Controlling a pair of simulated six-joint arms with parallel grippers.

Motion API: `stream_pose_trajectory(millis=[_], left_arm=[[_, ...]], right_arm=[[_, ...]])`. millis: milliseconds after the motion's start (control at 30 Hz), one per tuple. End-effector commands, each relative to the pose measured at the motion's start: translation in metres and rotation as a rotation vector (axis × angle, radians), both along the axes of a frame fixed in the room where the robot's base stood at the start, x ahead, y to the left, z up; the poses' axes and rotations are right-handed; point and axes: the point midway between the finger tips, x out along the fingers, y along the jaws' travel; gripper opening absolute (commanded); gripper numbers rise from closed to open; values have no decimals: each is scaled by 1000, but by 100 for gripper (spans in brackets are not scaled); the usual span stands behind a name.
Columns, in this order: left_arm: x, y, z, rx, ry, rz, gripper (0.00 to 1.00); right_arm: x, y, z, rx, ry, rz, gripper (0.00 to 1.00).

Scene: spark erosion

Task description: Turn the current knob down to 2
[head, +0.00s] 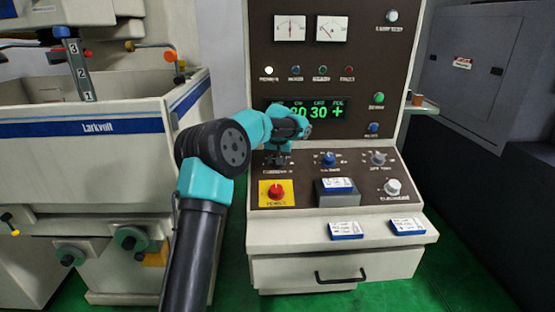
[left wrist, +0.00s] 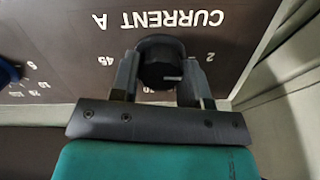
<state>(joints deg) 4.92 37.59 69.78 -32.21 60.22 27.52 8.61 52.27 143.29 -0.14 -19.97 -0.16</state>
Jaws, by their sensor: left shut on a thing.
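The current knob (left wrist: 160,68) is black and sits between the two fingers of my left gripper (left wrist: 160,82) in the left wrist view, with the fingers shut on its sides. The label CURRENT A (left wrist: 172,19) shows upside down beside it. A 2 is printed to the right of the knob and a 45 to the left. A short pale mark shows on the right part of the knob's face. In the head view my left gripper (head: 278,159) reaches down to the control panel (head: 310,165), and the knob is mostly hidden. My right gripper is out of view.
The green display (head: 318,110) is partly covered by my left arm. A red knob on a yellow plate (head: 277,191) lies just below the gripper. A blue knob (head: 329,159) and other knobs stand to the right. Small cards (head: 346,231) lie on the ledge.

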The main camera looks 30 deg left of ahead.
Motion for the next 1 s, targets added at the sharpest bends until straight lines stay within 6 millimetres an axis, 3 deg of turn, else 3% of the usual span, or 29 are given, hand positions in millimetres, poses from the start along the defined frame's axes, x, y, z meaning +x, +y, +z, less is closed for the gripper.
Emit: stream_pose_trajectory(millis=[633,667,900,1000], left_arm=[[0,0,0,-22,-14,69,18],[0,0,0,-22,-14,69,44],[0,0,0,-21,-14,68,67],[0,0,0,-21,-14,68,68]], right_arm=[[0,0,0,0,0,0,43],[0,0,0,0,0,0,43],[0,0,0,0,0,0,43],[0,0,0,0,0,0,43]])
